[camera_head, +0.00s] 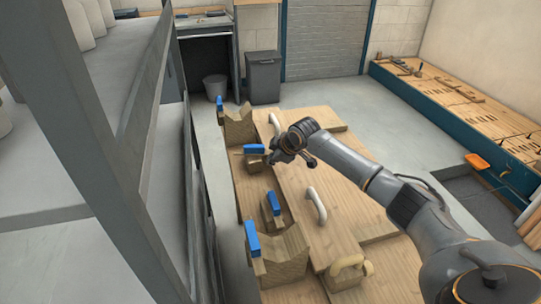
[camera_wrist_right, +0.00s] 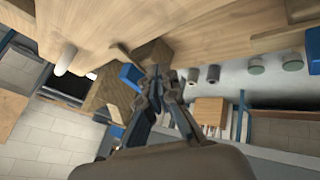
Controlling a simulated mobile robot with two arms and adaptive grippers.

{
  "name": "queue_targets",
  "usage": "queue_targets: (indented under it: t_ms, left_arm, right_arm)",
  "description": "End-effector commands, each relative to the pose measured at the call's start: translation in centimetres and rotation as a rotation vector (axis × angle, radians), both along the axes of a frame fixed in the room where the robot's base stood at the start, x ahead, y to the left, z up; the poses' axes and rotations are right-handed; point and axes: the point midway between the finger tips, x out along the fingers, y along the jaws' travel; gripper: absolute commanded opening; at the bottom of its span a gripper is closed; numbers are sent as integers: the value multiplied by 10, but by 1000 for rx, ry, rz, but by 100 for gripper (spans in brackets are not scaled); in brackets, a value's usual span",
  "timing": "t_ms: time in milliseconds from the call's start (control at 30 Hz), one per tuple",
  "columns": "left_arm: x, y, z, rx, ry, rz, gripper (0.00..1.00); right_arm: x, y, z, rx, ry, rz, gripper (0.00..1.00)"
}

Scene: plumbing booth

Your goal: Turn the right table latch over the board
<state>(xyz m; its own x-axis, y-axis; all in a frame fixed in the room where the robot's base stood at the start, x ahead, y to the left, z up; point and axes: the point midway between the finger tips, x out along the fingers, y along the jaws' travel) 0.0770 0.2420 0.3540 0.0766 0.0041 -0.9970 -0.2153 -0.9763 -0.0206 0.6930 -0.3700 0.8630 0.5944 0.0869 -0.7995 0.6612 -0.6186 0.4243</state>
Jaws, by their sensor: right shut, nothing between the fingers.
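A wooden table (camera_head: 243,185) carries a broad flat board (camera_head: 345,215). Two small wooden latches with blue tops sit along the board's left edge: a far latch (camera_head: 254,149) and a near latch (camera_head: 273,204). I cannot tell which one the task calls right. My right gripper (camera_head: 272,159) is beside the far latch, and its arm reaches over the board from the lower right. In the wrist view its fingertips (camera_wrist_right: 158,72) are together and empty, close to a wooden block (camera_wrist_right: 153,51) and a blue piece (camera_wrist_right: 131,76). Contact is unclear. My left gripper is not in view.
Notched wooden blocks with blue tabs stand at the far end (camera_head: 238,126) and near end (camera_head: 282,257) of the table. White handles (camera_head: 316,206) rise from the board. A grey shelf rack (camera_head: 140,150) stands close on the left. Open floor (camera_head: 345,118) lies behind.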

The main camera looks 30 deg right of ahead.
Motion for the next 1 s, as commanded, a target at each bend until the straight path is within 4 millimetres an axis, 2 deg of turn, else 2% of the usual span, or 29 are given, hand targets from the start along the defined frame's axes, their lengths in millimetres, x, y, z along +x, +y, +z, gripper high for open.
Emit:
queue_targets:
  t_ms: [67,233,533,1000]
  left_arm:
    - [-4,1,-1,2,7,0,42]
    - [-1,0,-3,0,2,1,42]
    - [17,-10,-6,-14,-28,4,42]
    - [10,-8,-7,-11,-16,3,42]
  right_arm:
    - [10,2,-13,3,0,-2,0]
    - [29,3,-35,0,-1,-2,0]
    - [54,-13,-34,1,-1,-2,0]
    - [60,-17,-33,0,-1,1,0]
